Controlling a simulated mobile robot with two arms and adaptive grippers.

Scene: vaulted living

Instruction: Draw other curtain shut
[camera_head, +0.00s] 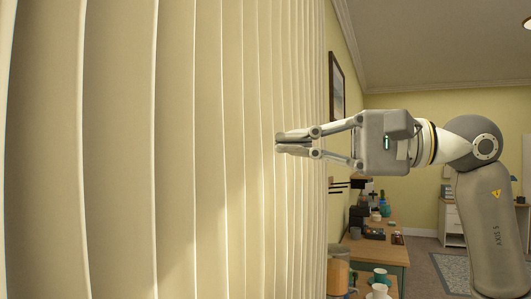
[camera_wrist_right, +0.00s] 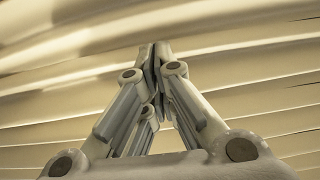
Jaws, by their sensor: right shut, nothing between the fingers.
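The curtain (camera_head: 120,150) is a row of tall cream vertical slats that fills the left and middle of the head view. It also fills the background of the right wrist view (camera_wrist_right: 60,70). My right gripper (camera_head: 279,142) reaches in from the right with its fingers pointing at the slats. In the right wrist view the fingertips (camera_wrist_right: 156,50) meet, with nothing between them. The tips are at or very close to the slats; I cannot tell if they touch. My left gripper is not in view.
Below and beyond my right arm, a wooden table (camera_head: 380,248) holds jars, cups and boxes. A dark picture frame (camera_head: 337,88) hangs on the yellow wall (camera_head: 410,105). A white cabinet (camera_head: 450,222) stands at the far right, with open floor near it.

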